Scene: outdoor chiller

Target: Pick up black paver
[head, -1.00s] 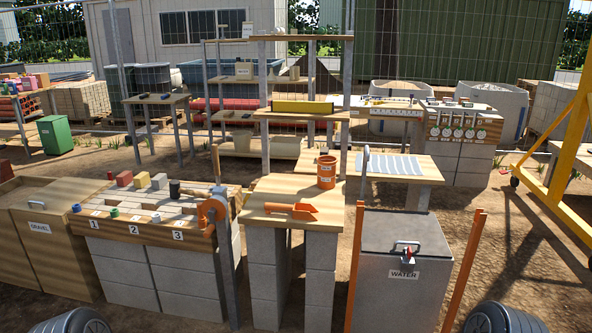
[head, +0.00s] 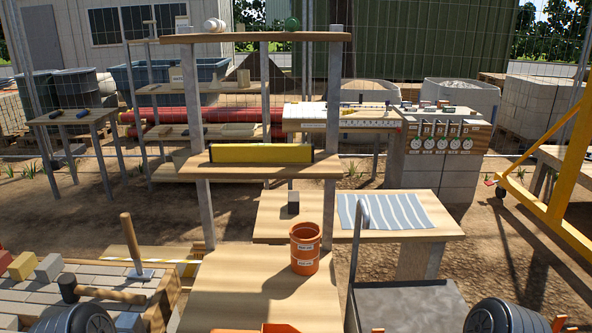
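I cannot clearly make out a black paver. A small dark grey block (head: 293,203) stands on the wooden table behind the orange bucket; its front is in shade, and I cannot tell whether it is a paver. At the left, a yellow block (head: 25,265) and a grey block (head: 49,267) sit on the paved bench, with part of a red block at the picture edge.
An orange bucket (head: 305,249) stands on the near wooden table (head: 235,285). A shelf rack (head: 205,190) rises behind it.

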